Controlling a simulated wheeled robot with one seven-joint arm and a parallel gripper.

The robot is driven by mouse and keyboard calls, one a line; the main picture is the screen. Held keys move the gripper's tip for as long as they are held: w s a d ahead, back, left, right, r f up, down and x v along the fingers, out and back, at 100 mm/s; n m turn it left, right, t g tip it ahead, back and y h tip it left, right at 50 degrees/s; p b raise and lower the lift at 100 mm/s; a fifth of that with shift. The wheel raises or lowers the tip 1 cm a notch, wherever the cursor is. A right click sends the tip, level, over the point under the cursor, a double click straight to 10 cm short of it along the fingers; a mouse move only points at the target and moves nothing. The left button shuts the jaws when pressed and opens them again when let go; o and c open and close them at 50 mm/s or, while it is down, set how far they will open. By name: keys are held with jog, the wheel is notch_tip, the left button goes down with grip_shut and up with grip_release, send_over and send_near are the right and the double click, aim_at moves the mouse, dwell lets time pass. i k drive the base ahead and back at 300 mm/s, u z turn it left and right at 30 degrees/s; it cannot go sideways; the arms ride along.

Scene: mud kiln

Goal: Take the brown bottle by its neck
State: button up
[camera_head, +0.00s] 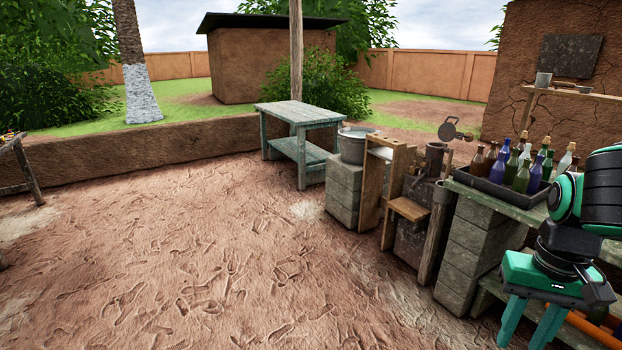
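Several bottles stand upright in a dark tray (488,186) on a bench at the right. At the tray's left end are brownish bottles, one at the front left (478,160) and one just behind it (490,157). Their necks stand clear above the tray. I cannot tell which of them is the task's brown bottle. My gripper (531,325) points down at the lower right, with its two green fingers apart and nothing seen between them. In the picture it is below and right of the brownish bottles, not touching them.
Blue (535,174), green (521,178) and clear (565,160) bottles crowd the tray beside the brownish ones. My arm covers the bench's right part. A wooden stand (375,180) and a metal pot (354,146) are left of the bench. Open muddy ground (200,260) lies left.

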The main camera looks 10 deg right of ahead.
aim_at(477, 165)
jog(key=z, duration=0.05)
jog(key=i, duration=1.25)
jog(key=z, duration=0.6)
jog(key=i, duration=1.4)
jog(key=z, duration=0.8)
jog(key=i, duration=0.6)
jog(key=z, duration=0.25)
